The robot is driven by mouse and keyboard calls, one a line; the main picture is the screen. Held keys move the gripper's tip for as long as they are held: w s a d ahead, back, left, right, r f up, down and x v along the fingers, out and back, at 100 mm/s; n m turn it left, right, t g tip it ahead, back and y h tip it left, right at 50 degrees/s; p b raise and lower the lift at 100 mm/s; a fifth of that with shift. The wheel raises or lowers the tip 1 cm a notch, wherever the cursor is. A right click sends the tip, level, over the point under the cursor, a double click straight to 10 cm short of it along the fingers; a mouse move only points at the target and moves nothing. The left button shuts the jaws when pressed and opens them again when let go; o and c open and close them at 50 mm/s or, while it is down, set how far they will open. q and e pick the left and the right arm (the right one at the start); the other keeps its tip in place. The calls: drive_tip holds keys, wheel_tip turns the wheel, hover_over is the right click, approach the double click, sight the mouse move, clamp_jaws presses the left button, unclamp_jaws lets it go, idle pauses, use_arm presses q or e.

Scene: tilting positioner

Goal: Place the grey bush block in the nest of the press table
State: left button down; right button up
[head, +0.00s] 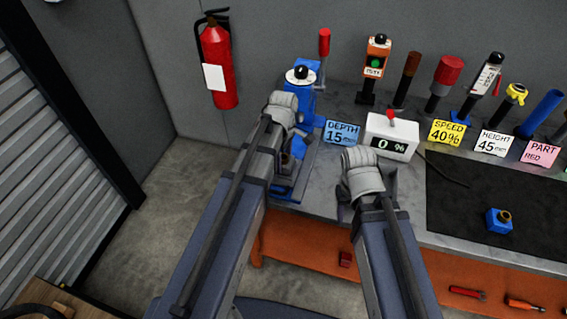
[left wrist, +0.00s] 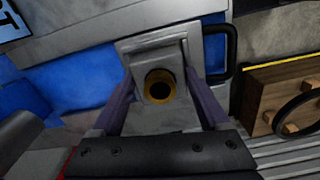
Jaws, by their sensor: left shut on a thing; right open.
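The grey bush block (left wrist: 172,112), with a brass ring around a dark hole, sits between the two fingers of my left gripper (left wrist: 160,105) in the left wrist view. My left gripper is shut on it. In the head view my left gripper (head: 287,160) is at the blue press (head: 301,98), over its table (head: 303,180); my arm hides most of the block and the nest there. I cannot tell whether the block touches the nest. My right gripper (head: 366,192) is open and empty, right of the press, near the bench's front edge.
A white counter box reading 0 % (head: 390,138) stands behind my right gripper. Labelled tools and cards line the back of the bench. A blue block with a brass bush (head: 499,221) lies on the black mat (head: 455,205). An orange shelf (head: 310,250) is below.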

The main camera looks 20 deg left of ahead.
use_arm(q)
drive_tip(key=shift+r, duration=0.1)
drive_tip(key=shift+f, duration=0.2)
unclamp_jaws()
drive_tip(key=shift+r, duration=0.2)
wheel_tip(320, 180, up, 12)
drive_tip(key=p, duration=1.2)
